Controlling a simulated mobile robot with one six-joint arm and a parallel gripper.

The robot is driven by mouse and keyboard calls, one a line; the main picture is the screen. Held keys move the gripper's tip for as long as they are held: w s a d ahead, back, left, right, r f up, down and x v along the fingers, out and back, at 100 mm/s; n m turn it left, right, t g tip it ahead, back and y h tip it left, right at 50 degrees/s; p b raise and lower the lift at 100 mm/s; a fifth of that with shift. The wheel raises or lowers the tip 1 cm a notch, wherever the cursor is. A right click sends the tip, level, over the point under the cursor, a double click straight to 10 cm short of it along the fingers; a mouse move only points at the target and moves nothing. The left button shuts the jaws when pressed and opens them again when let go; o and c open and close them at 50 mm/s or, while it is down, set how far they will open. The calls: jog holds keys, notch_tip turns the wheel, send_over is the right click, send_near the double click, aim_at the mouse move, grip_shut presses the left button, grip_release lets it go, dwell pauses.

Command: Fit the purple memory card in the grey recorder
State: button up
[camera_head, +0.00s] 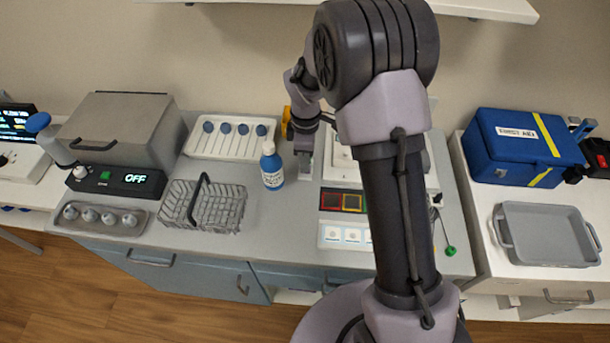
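I cannot make out the purple memory card in the head view. I cannot pick out the grey recorder for certain either. A white and grey device (342,168) stands behind my arm, largely covered by it. My gripper (304,172) points down over the grey counter, between a blue bottle (272,168) and that device. It is small and seen edge-on, so I cannot tell whether its fingers are open or hold anything.
A wire basket (226,213), a white rack with blue knobs (207,148) and a grey box appliance (118,128) stand left. Coloured square panels (341,201) lie in front of the device. A blue first-aid case (522,148) and grey tray (548,236) are right.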

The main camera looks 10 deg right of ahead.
jog(key=shift+f, duration=0.9)
jog(key=shift+r, duration=0.1)
jog(key=shift+c, duration=0.5)
grip_shut()
jog(key=shift+r, duration=0.1)
notch_tip(320, 180, up, 6)
jog(key=p, duration=0.5)
jog(key=shift+r, duration=0.25)
jog(key=shift+w+f, duration=0.1)
jog(key=shift+f, duration=0.25)
